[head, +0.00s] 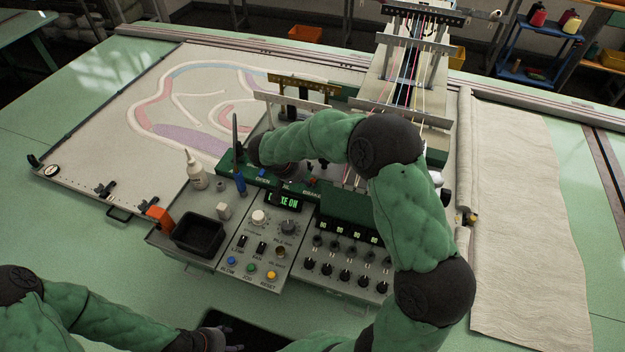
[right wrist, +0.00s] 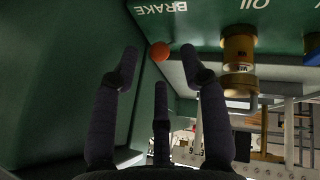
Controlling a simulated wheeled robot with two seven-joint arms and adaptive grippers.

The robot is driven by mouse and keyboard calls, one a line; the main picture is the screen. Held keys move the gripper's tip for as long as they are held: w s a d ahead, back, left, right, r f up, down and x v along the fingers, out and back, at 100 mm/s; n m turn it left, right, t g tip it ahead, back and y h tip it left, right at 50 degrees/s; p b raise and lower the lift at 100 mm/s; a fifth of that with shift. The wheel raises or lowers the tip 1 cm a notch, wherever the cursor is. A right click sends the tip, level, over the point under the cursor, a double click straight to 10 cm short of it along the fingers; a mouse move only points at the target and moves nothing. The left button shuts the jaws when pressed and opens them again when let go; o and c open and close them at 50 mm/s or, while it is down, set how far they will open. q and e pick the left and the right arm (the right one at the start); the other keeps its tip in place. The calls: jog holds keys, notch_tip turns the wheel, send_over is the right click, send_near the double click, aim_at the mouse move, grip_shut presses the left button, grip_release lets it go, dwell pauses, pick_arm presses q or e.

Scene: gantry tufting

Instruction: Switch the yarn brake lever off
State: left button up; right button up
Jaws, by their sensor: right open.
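The yarn brake lever shows its round orange-red knob (right wrist: 160,51) by the printed word BRAKE in the right wrist view. In the head view the knob is a small red spot (head: 312,182) under my right forearm. In the head view my forearm largely hides this gripper. My left gripper (head: 232,345) is low at the bottom edge, its fingers barely visible.
The control panel (head: 245,270) carries knobs, switches and coloured buttons. A brass fitting (right wrist: 238,52) is close right of the knob in the wrist view.

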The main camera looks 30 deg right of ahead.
aim_at(311, 180)
jog(key=x, duration=0.5)
jog(key=shift+r, duration=0.1)
grip_shut()
